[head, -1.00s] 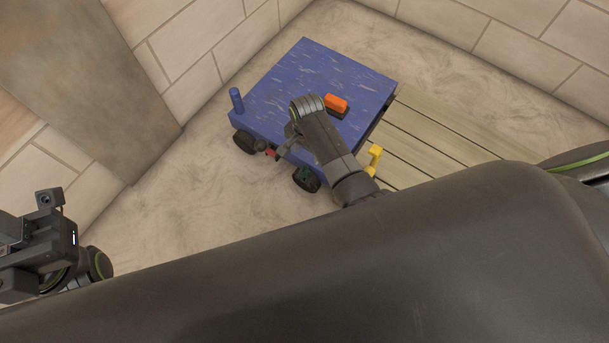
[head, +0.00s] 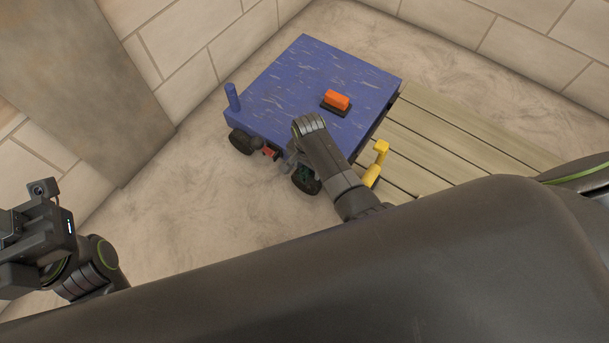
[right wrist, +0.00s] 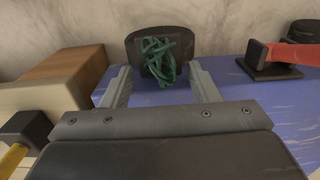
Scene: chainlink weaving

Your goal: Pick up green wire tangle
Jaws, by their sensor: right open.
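The green wire tangle (right wrist: 158,60) hangs against or sits in a dark round piece (right wrist: 187,43) at the blue cart's side in the right wrist view; I cannot tell which. A bit of green also shows below my right arm in the head view (head: 303,173). My right gripper (right wrist: 159,72) is open. Its two fingers stand left and right of the tangle in the picture, and contact is not clear. In the head view, my right arm's end mostly hides it. My left gripper (head: 38,240) is at the left edge, away from the cart, its fingers not distinguishable.
The blue cart (head: 290,75) carries an orange block on a black base (head: 337,100). A blue peg (head: 233,97) is at its left corner. A red part (right wrist: 295,54) is right of the fingers. A yellow piece (head: 377,165) and wooden planks (head: 445,140) lie right. Floor at left is clear.

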